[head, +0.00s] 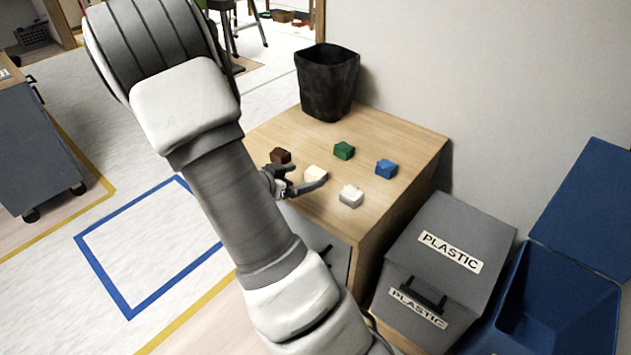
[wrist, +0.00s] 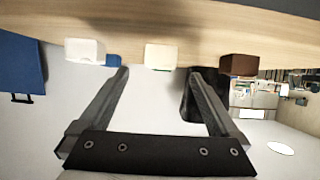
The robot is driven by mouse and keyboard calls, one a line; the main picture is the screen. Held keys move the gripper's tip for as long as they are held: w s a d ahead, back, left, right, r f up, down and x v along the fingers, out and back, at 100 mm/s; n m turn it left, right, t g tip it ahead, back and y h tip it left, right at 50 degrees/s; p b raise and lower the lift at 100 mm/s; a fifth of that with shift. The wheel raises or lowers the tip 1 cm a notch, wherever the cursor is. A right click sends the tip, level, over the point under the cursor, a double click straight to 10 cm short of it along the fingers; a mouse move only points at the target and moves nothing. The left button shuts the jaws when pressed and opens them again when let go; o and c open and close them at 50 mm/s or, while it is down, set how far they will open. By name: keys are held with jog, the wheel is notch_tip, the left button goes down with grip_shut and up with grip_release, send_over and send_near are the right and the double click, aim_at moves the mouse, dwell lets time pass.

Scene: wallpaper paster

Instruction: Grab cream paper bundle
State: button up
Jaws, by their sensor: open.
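The cream paper bundle (head: 316,174) is a small pale block on the wooden table, near its front edge in the head view. In the wrist view the cream bundle (wrist: 160,56) is centred ahead of my fingers. My gripper (head: 306,177) is open, low at the table's near side, with its fingers pointing toward the bundle. In the wrist view my gripper (wrist: 159,73) shows an empty gap between its fingers, and the bundle appears just beyond the tips. I cannot tell whether the tips reach its sides.
A brown bundle (head: 280,156), green bundle (head: 344,151), blue bundle (head: 386,169) and white bundle (head: 351,196) surround it on the table (head: 415,150). A black bin (head: 328,82) stands at the back. A grey PLASTIC box (head: 450,225) and blue container (head: 570,290) stand right.

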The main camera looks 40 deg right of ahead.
aim_at(316, 171)
jog(key=b+x, duration=0.2)
jog(key=x, duration=0.3)
jog(key=shift+d, duration=0.2)
jog(key=shift+d+f, duration=0.1)
jog(key=shift+d, duration=0.25)
jog(key=c, duration=1.4)
